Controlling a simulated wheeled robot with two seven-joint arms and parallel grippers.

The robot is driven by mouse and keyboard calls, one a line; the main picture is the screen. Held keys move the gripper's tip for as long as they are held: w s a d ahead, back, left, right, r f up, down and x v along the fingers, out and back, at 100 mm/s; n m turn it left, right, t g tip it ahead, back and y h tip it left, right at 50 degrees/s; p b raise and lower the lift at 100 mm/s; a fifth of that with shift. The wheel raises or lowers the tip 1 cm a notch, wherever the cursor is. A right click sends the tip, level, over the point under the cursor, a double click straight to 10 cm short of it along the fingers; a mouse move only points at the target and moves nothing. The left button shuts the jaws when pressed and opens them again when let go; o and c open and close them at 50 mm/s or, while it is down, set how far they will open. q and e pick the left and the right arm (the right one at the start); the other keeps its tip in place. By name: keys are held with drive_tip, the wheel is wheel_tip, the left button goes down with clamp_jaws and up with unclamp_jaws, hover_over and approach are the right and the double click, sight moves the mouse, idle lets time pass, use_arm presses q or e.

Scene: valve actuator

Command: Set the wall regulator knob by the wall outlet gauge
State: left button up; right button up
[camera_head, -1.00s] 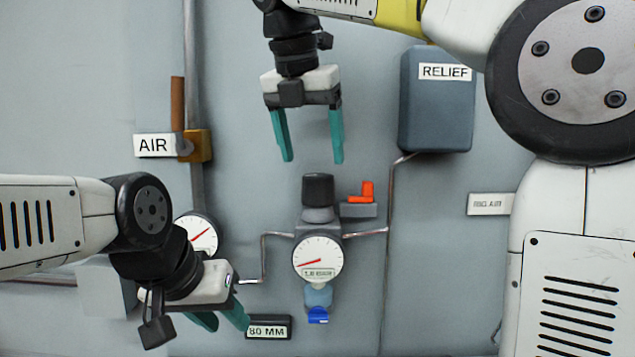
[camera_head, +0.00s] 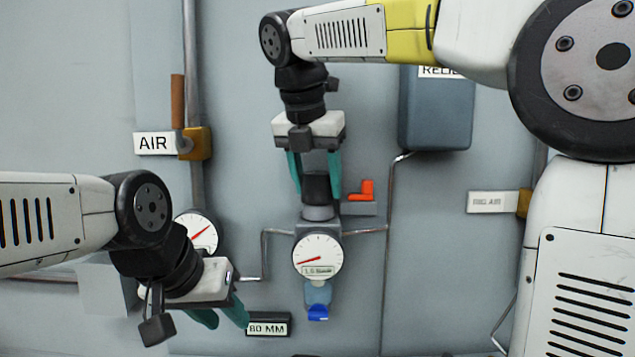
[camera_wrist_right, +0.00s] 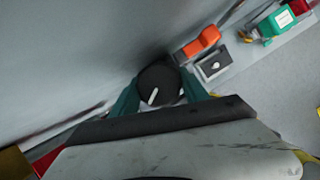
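The black regulator knob (camera_head: 317,187) tops a grey regulator body on the wall. It also shows in the right wrist view (camera_wrist_right: 159,86), with a white mark on its top. My right gripper (camera_head: 316,180) points down from above, its teal fingers on either side of the knob and seemingly touching it. A white round gauge (camera_head: 318,257) is on the regulator's front, its red needle pointing left and slightly down. A second gauge (camera_head: 197,231) is at the left, partly behind my left arm; its needle points up-right. My left gripper (camera_head: 222,318) is empty, its fingers apart.
An orange lever piece (camera_head: 362,190) sits just right of the knob. The blue-grey RELIEF box (camera_head: 436,115) is up right, and the AIR valve handle (camera_head: 178,102) up left. Thin pipes run beside the regulator. A blue fitting (camera_head: 318,313) hangs below the gauge.

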drive_tip(key=c, duration=0.7)
drive_tip(key=m+g+h, duration=0.1)
drive_tip(key=m, duration=0.3)
drive_tip(key=shift+m, duration=0.4)
drive_tip(key=o, duration=1.3)
drive_tip(key=shift+o, duration=0.2)
drive_tip(key=shift+a, duration=0.1)
